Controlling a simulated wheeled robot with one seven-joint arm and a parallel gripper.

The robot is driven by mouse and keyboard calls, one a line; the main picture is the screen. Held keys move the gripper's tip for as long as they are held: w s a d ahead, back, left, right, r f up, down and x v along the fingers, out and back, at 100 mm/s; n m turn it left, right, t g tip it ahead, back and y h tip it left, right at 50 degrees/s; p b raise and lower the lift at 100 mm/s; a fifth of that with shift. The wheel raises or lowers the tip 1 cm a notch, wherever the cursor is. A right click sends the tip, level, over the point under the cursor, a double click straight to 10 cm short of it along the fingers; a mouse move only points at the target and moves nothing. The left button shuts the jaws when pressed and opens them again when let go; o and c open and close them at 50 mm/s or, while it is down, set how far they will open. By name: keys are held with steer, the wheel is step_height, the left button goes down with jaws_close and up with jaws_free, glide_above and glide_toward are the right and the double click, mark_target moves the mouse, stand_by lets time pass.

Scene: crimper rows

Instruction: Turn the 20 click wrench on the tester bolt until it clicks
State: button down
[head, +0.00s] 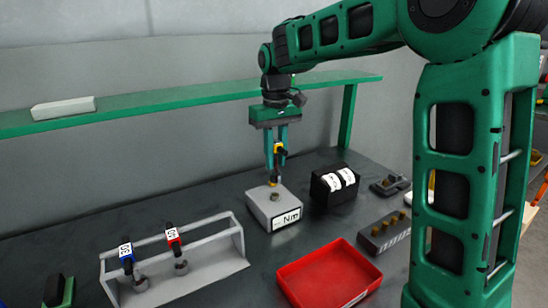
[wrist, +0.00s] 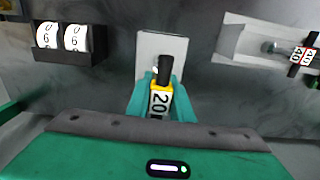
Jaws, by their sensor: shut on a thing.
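My gripper (head: 276,162) points down over the tester and is shut on the 20 click wrench (head: 279,150). In the wrist view the wrench (wrist: 160,100) shows a yellow band, a white label reading 20 and a black end, between the green fingers (wrist: 162,92). The tester (head: 272,213) is a pale grey box marked Nm, with the tester bolt (head: 275,197) on its top. The wrench's lower end is just above or at the bolt; I cannot tell whether they touch. In the wrist view the tester (wrist: 150,45) lies partly behind the wrench, and the bolt is hidden.
A grey rack (head: 205,276) at front left holds a blue-banded wrench (head: 126,255) and a red-banded wrench (head: 173,240). A black box with two white number wheels (head: 322,190) stands right of the tester. A red tray (head: 328,274) lies in front. A green shelf (head: 180,99) runs behind.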

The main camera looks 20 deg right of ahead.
mark_target(275, 176)
steer(key=m, duration=1.1)
steer(key=shift+m, duration=0.3)
steer(key=m, duration=0.3)
steer(key=n, duration=0.7)
steer(key=shift+f, duration=0.25)
steer(key=n, duration=0.4)
steer(key=shift+f, duration=0.15)
steer(key=n, duration=0.3)
steer(key=shift+f+n, duration=0.1)
steer(key=shift+n, duration=0.3)
steer(key=shift+f, duration=1.4)
steer(key=shift+s+f, duration=0.1)
steer(key=shift+f, duration=0.9)
